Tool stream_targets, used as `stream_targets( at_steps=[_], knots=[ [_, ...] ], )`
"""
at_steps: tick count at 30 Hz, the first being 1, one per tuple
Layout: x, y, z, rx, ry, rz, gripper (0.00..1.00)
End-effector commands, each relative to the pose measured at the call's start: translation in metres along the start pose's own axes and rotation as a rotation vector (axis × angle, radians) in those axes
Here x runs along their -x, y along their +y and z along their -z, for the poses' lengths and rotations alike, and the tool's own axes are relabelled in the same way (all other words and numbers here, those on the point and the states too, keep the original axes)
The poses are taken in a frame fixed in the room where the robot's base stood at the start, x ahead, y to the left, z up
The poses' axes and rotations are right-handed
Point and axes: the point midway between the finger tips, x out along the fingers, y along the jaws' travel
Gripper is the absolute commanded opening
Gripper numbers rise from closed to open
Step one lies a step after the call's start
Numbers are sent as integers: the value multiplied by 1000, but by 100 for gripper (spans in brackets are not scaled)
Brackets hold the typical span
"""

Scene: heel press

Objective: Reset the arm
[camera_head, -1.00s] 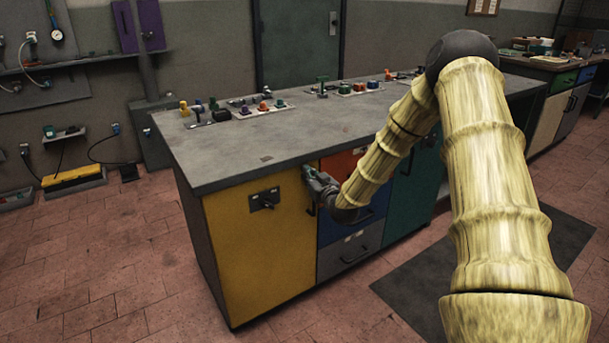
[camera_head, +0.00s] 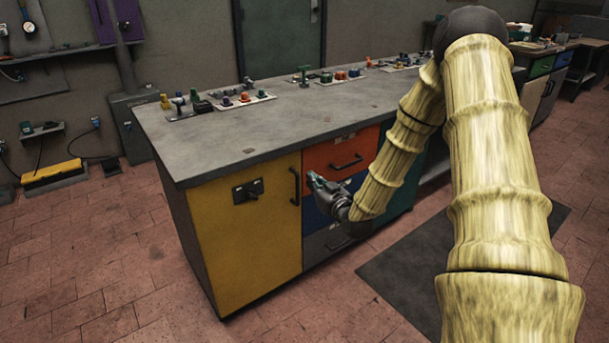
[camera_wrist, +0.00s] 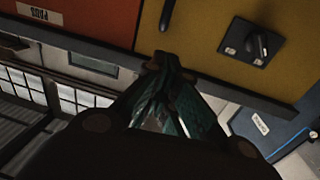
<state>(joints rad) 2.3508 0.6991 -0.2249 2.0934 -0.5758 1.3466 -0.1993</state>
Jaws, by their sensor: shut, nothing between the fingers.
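My gripper (camera_head: 315,182) is at the end of my arm, in front of the workbench (camera_head: 265,130). It is near the right edge of the yellow door (camera_head: 248,235) and the dark handle (camera_head: 295,187) on it. In the wrist view my gripper (camera_wrist: 163,62) shows with its fingers together and nothing between them. The yellow door (camera_wrist: 225,30) and the orange drawer (camera_wrist: 75,22) lie beyond the fingertips there. The yellow door appears closed, and its latch plate (camera_head: 247,191) shows in the head view.
The orange drawer (camera_head: 325,155) and blue drawer (camera_head: 318,220) are beside the yellow door. Tools and small parts stand along the bench's back edge. A dark mat (camera_head: 420,265) lies on the floor. Open tiled floor (camera_head: 100,255) is at the left.

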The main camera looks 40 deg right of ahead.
Motion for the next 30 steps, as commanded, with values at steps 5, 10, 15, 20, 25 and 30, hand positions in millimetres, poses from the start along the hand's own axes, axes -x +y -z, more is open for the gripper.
stream_targets(
  at_steps=[5, 10, 15, 20, 25, 30],
  knots=[
    [10, 1, 0, 0, 1, 0, 0],
    [12, 0, 0, 0, 0, 1, 0],
    [14, -11, -14, -3, -44, 11, 0],
    [30, -51, -67, -12, -212, 40, 0],
    [70, -104, -141, -24, -453, 67, 0],
    [126, -150, -208, -30, -688, 84, 0]
  ],
)
